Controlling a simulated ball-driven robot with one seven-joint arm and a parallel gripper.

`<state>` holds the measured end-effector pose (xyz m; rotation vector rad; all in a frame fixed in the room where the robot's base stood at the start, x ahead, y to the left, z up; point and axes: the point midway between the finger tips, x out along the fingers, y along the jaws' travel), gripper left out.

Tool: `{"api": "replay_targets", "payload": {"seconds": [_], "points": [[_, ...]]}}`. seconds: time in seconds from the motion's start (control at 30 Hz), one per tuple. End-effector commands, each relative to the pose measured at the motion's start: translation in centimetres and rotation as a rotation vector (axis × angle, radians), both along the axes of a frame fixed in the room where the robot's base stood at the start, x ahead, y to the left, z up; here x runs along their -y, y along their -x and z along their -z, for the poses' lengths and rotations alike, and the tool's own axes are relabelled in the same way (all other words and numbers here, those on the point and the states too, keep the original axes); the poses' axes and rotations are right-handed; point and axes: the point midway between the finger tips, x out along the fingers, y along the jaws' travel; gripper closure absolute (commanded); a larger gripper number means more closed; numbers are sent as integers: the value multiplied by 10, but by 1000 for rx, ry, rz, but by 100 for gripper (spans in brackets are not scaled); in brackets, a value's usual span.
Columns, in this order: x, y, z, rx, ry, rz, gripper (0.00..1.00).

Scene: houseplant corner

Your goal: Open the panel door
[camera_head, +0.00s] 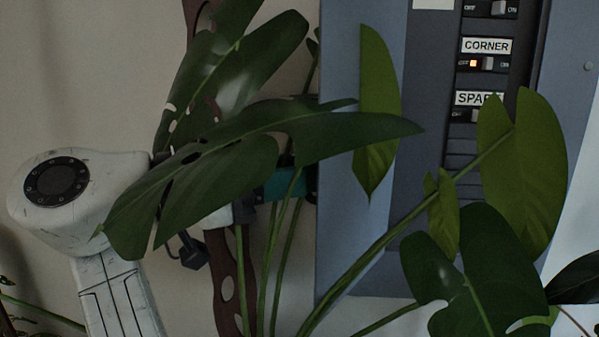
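The blue-grey electrical panel (345,240) fills the right side of the view. A dark strip (425,130) on it carries labelled switches, one marked CORNER (486,46) with a lit orange lamp. A label below, partly behind a leaf, starts with SPA. I cannot make out a separate door, its handle or its hinge. My white arm comes in from the left and passes behind a large leaf. The visible part of my gripper (307,181), dark beside a teal piece, is at the panel's left edge. Leaves and stems hide its fingers, so contact and opening cannot be told.
A large split-leaf plant (235,165) stands in front of my arm and gripper. Lighter leaves (378,115) and thick stems cross the panel's front, and a dark leaf (480,285) covers its lower right. A brown perforated upright (228,285) stands behind the stems. Bare wall shows at upper left.

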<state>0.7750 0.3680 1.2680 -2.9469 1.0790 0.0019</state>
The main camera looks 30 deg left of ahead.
Motion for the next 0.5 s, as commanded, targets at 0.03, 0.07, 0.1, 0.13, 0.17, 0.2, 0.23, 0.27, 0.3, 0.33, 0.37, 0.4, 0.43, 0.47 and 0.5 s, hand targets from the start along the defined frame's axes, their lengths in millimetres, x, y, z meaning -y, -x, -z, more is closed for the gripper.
{"api": "replay_targets", "payload": {"seconds": [0.03, 0.07, 0.1, 0.13, 0.17, 0.2, 0.23, 0.27, 0.3, 0.33, 0.37, 0.4, 0.43, 0.47, 0.5], "points": [[-4, 4, 0, 1, 1, -2, 65], [-6, 6, 0, 1, 1, -2, 65], [-9, 10, 0, 1, 1, -3, 65], [-12, 14, 0, 2, 1, -3, 65], [-16, 18, 0, 2, 1, -3, 65], [-21, 24, 0, 2, 1, -3, 65], [-25, 28, 0, 2, 1, -3, 65], [-29, 33, 0, 1, 2, -3, 65], [-33, 39, 0, 1, 1, -2, 65], [-37, 44, 0, 2, 1, -2, 65], [-41, 48, 0, 1, 2, -2, 65], [-46, 53, 0, -1, 2, -1, 65], [-49, 57, 1, -1, 2, -1, 65], [-52, 61, 1, 0, 3, -1, 65], [-55, 65, 1, -1, 2, 0, 65]]}}
